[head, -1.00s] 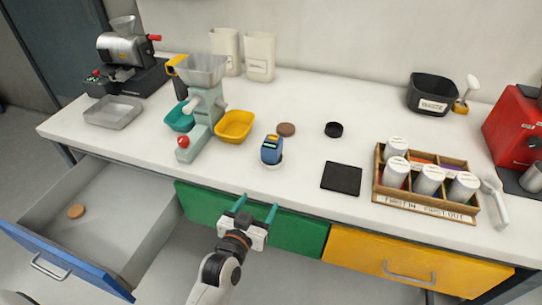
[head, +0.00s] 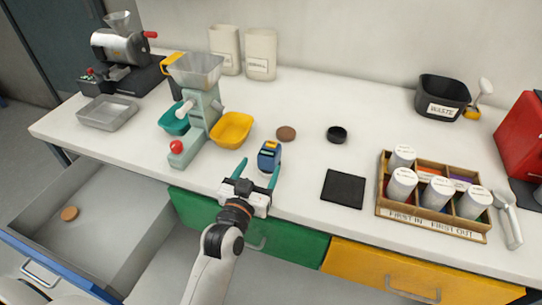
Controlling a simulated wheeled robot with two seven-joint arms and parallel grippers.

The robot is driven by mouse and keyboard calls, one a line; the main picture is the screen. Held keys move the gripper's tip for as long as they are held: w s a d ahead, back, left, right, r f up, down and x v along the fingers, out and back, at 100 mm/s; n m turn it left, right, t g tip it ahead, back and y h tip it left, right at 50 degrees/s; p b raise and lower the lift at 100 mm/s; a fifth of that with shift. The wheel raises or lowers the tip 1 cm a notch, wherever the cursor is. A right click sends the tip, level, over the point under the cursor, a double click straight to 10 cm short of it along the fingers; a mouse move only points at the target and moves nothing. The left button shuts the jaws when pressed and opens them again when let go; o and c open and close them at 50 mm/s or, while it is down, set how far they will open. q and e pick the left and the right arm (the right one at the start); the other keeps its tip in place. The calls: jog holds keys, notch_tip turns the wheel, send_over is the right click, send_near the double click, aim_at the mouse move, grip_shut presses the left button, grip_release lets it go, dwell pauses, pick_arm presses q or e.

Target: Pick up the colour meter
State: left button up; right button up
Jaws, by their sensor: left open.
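The colour meter (head: 268,156) is a small blue device with a yellow top and a dark face. It stands upright on the white counter, near its front edge. My left gripper (head: 257,172) has its two teal fingers spread apart at the counter's front edge. The fingertips point at the meter, with the right finger close to its lower right side and the left finger off to its left. I cannot tell whether a finger touches it. The gripper holds nothing. My right gripper is not in view.
A yellow bowl (head: 232,130) and a grinder (head: 199,105) stand left of the meter. A brown disc (head: 286,133), a black lid (head: 337,134) and a black mat (head: 342,189) lie to its right. A wooden rack (head: 433,224) holds several canisters. A drawer (head: 98,222) is open at left.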

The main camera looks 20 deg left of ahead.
aim_at(264, 160)
pick_arm(q)
jog(key=w, duration=0.3)
jog(key=shift+w+d+r, duration=0.1)
jog(key=shift+w, duration=0.1)
jog(key=w, duration=0.1)
jog(key=w+p, duration=0.1)
jog(key=w, duration=0.3)
jog(key=shift+d, duration=0.25)
jog(key=shift+w, duration=0.25)
jog(key=c, duration=1.5)
jog(key=shift+o, duration=0.2)
jog(key=shift+r, duration=0.1)
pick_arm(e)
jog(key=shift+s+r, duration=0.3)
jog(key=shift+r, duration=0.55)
pick_arm(q)
jog(key=shift+r+p, duration=0.1)
jog(key=shift+p, duration=0.3)
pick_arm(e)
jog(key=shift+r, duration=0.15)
